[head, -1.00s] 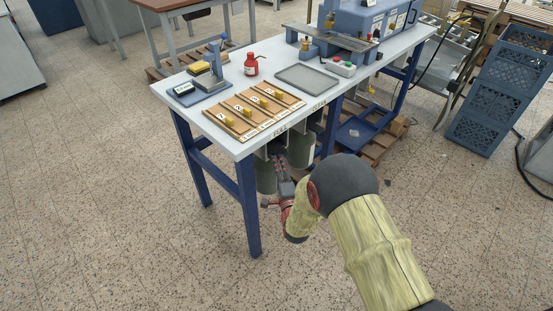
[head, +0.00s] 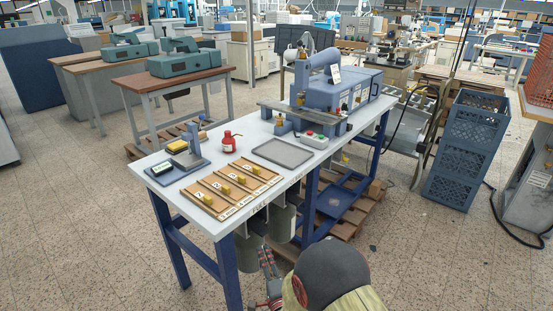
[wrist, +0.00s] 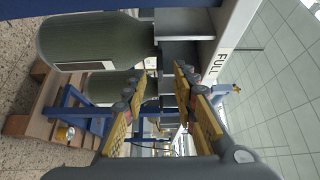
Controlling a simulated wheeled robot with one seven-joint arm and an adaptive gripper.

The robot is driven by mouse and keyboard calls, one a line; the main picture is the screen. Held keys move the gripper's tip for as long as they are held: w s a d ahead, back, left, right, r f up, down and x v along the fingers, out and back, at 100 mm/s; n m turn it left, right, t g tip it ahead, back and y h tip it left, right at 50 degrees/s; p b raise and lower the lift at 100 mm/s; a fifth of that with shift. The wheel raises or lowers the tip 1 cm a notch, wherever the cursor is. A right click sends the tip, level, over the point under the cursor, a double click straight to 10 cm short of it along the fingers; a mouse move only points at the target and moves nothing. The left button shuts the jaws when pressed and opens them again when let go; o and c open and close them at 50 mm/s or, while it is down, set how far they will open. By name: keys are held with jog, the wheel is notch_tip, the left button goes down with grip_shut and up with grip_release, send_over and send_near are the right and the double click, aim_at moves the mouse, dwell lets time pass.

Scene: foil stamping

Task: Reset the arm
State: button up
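My arm, in a yellowish cover with a dark joint, enters the head view at the bottom. My gripper (head: 267,262) is low in front of the table's near side, by the green canisters (head: 283,222) hanging beneath the tabletop. In the wrist view my gripper (wrist: 160,78) has its two yellow-padded fingers spread apart with nothing between them. A large green canister (wrist: 90,42) is close by at the upper left, and a second canister (wrist: 105,85) is below it. The table edge with its FULL label (wrist: 217,66) is near the right finger. I cannot tell whether anything touches.
The white table (head: 235,150) carries a wooden tray (head: 233,188) with yellow-knobbed pieces, a red bottle (head: 227,142), a grey tray (head: 283,153) and a blue press (head: 335,90). A pallet (head: 340,219) lies underneath. Blue crates (head: 466,150) stand right. The floor at left is clear.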

jog(key=s+d+f+n+g+h, duration=0.1)
jog(key=s+f+n+g, duration=0.2)
jog(key=f, duration=0.4)
jog(key=s+f+n+g+h, duration=0.1)
jog(key=s+f+n+g, duration=0.2)
jog(key=f, duration=0.4)
jog(key=s+d+r+n+g+h, duration=0.1)
jog(key=s+d+n+g, duration=0.3)
jog(key=s+g, duration=0.15)
jog(key=s+d+r+n+h+p, duration=0.1)
jog(key=s+d+r, duration=0.5)
jog(key=r, duration=0.8)
jog(key=s+d+r+n+h+p, duration=0.1)
jog(key=s+d+r+p, duration=0.2)
jog(key=s+d+r, duration=0.4)
jog(key=s+d+r+n+p, duration=0.2)
jog(key=s+d+r, duration=0.5)
jog(key=r, duration=1.6)
jog(key=shift+s+h+p, duration=0.4)
jog(key=shift+s+p, duration=0.15)
jog(key=shift+s, duration=0.7)
